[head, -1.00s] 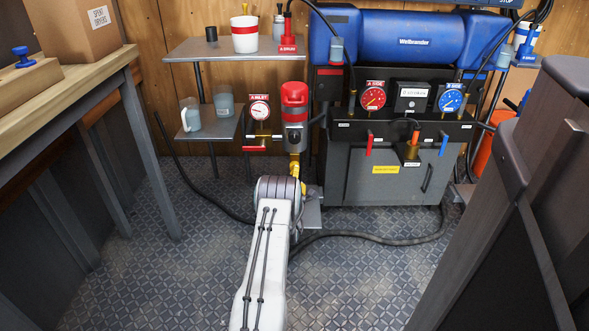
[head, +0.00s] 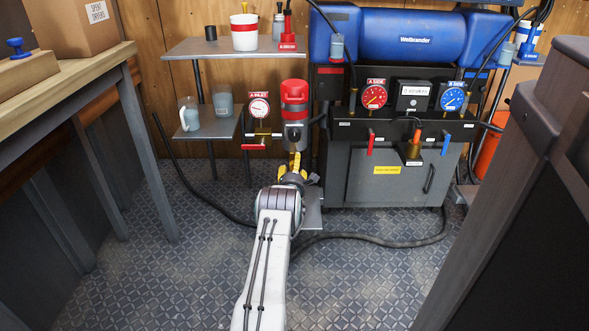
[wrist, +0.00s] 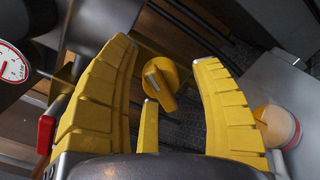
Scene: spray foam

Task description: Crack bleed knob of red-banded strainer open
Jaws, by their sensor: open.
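The red-banded strainer (head: 295,108) hangs upright beside the inlet gauge in the head view, with a red cap, a red band and a grey body. A small yellow knob (head: 297,158) shows under it. My gripper (head: 292,175) is below the strainer in the head view. In the wrist view my gripper (wrist: 163,58) is open, with a gap on each side of the knob, and no contact shows.
The inlet gauge (head: 259,109) and a red lever (head: 254,147) are just left of the strainer; the lever also shows in the wrist view (wrist: 47,133). A low shelf (head: 212,128) with cups stands left. The grey machine (head: 385,180) stands right. A hose crosses the floor.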

